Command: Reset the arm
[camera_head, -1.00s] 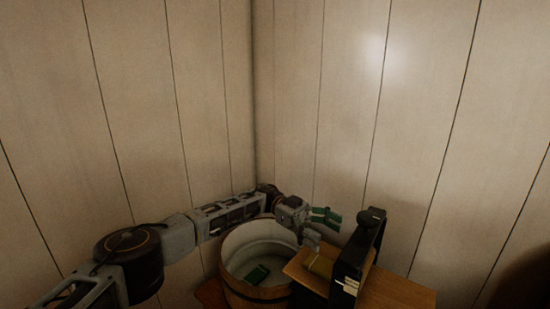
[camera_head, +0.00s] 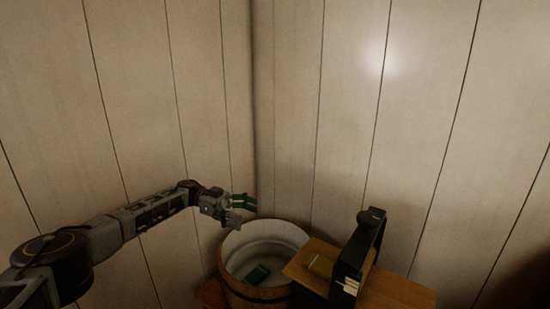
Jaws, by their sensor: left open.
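My left arm comes in from the left along the left wall. Its gripper (camera_head: 243,209) is open and empty, just above the left rim of a wooden tub, with its fingers pointing right. My right gripper is not in view.
Plank walls (camera_head: 300,110) close the back and left.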

